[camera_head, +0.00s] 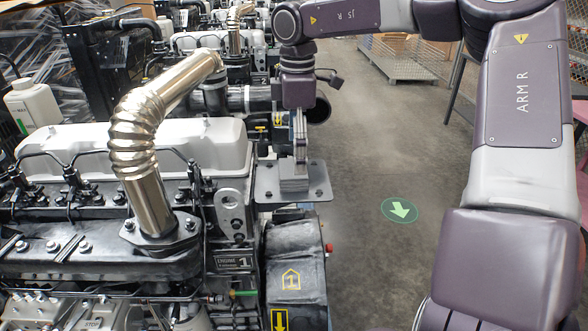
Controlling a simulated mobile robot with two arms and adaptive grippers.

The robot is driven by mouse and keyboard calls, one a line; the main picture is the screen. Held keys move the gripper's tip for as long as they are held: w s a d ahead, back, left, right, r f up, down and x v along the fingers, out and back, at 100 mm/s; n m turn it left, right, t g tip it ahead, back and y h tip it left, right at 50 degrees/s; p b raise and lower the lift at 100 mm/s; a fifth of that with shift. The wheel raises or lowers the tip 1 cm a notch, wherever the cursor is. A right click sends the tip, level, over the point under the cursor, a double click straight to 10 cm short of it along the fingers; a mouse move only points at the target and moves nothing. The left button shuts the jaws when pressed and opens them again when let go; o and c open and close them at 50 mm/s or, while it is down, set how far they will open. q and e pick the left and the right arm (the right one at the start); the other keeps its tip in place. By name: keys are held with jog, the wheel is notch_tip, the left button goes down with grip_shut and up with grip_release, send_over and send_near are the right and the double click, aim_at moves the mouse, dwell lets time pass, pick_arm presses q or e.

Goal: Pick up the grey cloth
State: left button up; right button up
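A small light-grey piece, which looks like the folded grey cloth (294,185), sits on a flat grey metal plate (265,186) at the right end of the near engine. My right gripper (300,158) points down right over it, with its fingertips at or just above its top. I see the fingers nearly edge-on, so I cannot tell whether they touch or grip it. Part of the piece is hidden behind the fingers. My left gripper is not in view.
The near engine (80,258) fills the left, with a shiny bent exhaust pipe (138,140) rising from it. A white bottle (34,103) stands at the far left. A wire-mesh crate (405,58) is at the back. The floor (375,160) with a green arrow sign (399,210) is clear.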

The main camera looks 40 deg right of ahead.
aim_at(293, 174)
jog(key=f, duration=0.1)
jog(key=f+p, duration=0.1)
jog(key=f, duration=0.1)
jog(key=shift+w+f, duration=0.3)
jog(key=shift+w, duration=0.1)
jog(key=shift+w+f, duration=0.1)
jog(key=shift+f, duration=0.1)
jog(key=shift+s, duration=0.2)
jog(key=shift+c, duration=2.1)
jog(key=c, duration=0.8)
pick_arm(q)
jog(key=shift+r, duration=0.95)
pick_arm(e)
jog(key=shift+r, duration=0.2)
